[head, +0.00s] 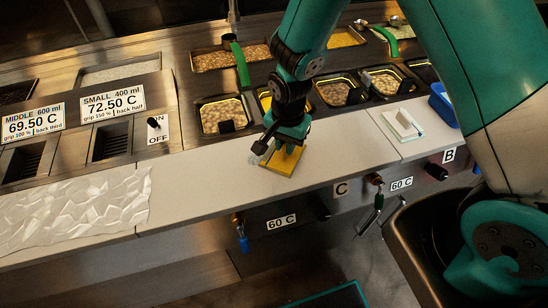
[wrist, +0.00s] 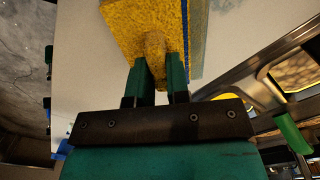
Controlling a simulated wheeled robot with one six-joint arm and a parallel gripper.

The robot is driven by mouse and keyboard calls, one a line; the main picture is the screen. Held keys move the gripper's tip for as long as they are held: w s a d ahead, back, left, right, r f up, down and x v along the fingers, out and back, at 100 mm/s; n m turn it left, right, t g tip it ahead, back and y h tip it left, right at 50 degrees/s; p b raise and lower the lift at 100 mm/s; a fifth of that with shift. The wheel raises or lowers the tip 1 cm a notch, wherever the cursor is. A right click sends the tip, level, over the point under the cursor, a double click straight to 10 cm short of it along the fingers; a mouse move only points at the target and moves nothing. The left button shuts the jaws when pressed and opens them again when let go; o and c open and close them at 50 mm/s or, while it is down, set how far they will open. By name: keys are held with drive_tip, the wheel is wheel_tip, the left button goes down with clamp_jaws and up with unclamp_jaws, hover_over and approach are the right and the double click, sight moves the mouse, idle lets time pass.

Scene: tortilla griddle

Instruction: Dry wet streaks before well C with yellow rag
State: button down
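A dull grey-blue wet streak (wrist: 198,42) runs along the rag's right side in the wrist view.
Food wells (head: 222,114) line the back of the counter, with green handles (head: 240,62) sticking up. A white block (head: 404,124) and blue container (head: 443,104) stand right. A crumpled pale sheet (head: 75,207) covers the left. Knobs and 60 C labels line the front.

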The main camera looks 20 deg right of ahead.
drive_tip(key=shift+w+a, duration=0.2)
drive_tip(key=shift+a, duration=0.6)
drive_tip(key=shift+w+a, duration=0.15)
drive_tip(key=shift+a, duration=0.7)
drive_tip(key=shift+w+a, duration=0.2)
drive_tip(key=shift+a, duration=0.6)
drive_tip(key=shift+w+a, duration=0.15)
drive_tip(key=shift+a, duration=0.55)
drive_tip(key=c, duration=1.3)
unclamp_jaws()
drive_tip(key=shift+c, duration=0.2)
drive_tip(key=shift+f+b, duration=0.3)
drive_tip(key=shift+f, duration=0.15)
clamp_jaws()
drive_tip(key=shift+r+p, duration=1.9)
drive_tip(key=shift+r, duration=0.6)
